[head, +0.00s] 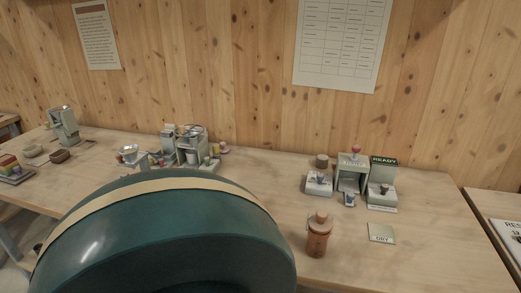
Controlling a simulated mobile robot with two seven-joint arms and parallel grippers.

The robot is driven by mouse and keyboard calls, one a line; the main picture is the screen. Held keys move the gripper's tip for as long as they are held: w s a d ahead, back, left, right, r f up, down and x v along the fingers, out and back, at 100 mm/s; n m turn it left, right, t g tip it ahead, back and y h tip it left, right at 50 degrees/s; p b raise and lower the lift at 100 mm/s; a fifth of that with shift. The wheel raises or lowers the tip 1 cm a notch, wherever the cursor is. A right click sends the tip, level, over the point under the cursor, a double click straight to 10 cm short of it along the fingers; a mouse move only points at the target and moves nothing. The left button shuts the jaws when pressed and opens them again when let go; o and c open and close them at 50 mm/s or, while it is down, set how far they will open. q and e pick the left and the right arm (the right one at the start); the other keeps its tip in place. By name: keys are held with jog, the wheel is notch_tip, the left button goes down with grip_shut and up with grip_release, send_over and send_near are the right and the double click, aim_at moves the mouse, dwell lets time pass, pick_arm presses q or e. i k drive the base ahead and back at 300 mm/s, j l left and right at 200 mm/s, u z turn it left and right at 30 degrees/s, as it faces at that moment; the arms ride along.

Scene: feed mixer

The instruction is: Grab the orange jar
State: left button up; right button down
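The orange jar (317,239) stands upright on the wooden table, right of the middle of the head view. It is an orange-brown cylinder with a lighter tan lid and a small knob. A band or label on its side is too small to read. Nothing holds it. Neither of my grippers is in view.
A large dark teal rounded form with a cream band (160,185) hides the table's front left of the jar; I cannot tell what it is. A "DRY" card (381,233) lies right of the jar. Behind stand a grey booth (351,172) and "READY" station (383,187).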

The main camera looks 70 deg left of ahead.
aim_at(316, 247)
jog(key=u, duration=1.65)
